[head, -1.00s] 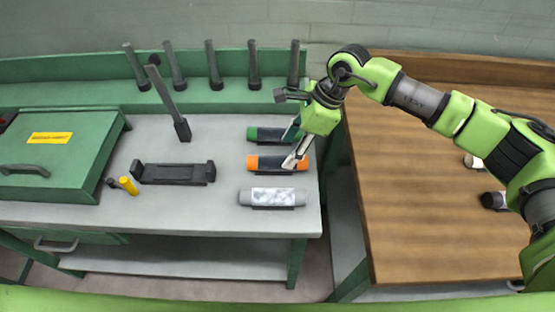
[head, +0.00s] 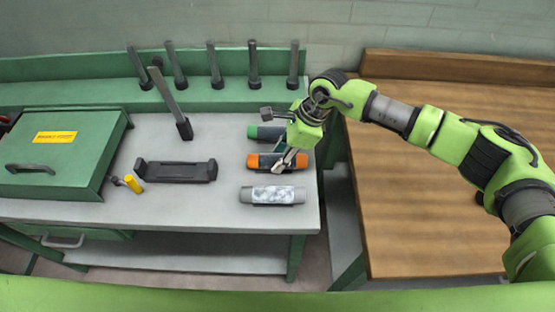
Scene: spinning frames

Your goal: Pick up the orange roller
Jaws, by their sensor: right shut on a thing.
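The orange roller (head: 253,161) lies on the grey workbench, between a green roller above it and a grey roller below it in the picture. It has a dark middle section and orange ends. My right gripper (head: 284,164) is over it, with its fingers pointing down and shut on the roller's right half. The fingers cover part of the roller, and I cannot tell whether it is clear of its rest. My left gripper does not show.
The green roller (head: 256,133) is close behind, partly hidden by my right gripper. The grey roller (head: 272,195) lies in front. A black cradle (head: 177,172), a yellow-handled tool (head: 133,184) and a green box (head: 60,150) are to the left. A wooden table (head: 430,200) stands right.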

